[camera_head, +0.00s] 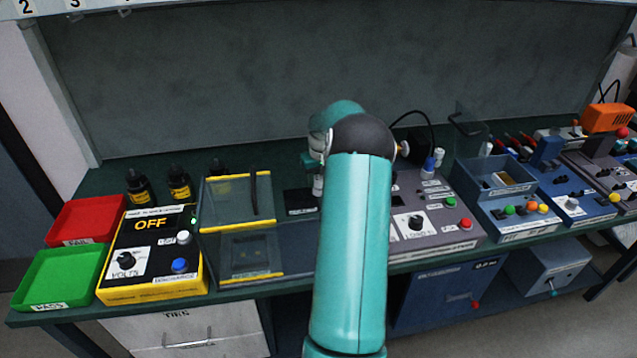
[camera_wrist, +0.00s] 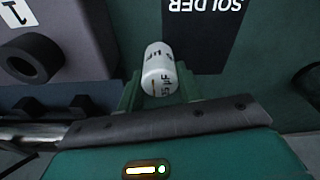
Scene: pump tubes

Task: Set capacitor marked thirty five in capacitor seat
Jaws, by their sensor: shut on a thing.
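A white cylindrical capacitor (camera_wrist: 157,62) sits between the two green fingers of my gripper (camera_wrist: 160,88) in the wrist view. Its black print ends in "5 µF"; the rest of the number is not clear. In the head view my gripper (camera_head: 315,165) is beyond my teal arm, with the small white capacitor (camera_head: 318,186) below it, above a dark pad (camera_head: 300,201). The wrist view shows a black pad marked SOLDER (camera_wrist: 205,35) just past the capacitor. I cannot make out the capacitor seat for certain; a clear yellow-edged enclosure (camera_head: 208,227) stands left of my gripper.
Left of the enclosure is a yellow-black tester reading OFF (camera_head: 150,224), then a green tray (camera_head: 28,278) and a red tray (camera_head: 65,222). Dark bottles (camera_head: 138,188) stand behind the tester. A grey control box (camera_head: 440,225) and blue units (camera_head: 515,222) are at right.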

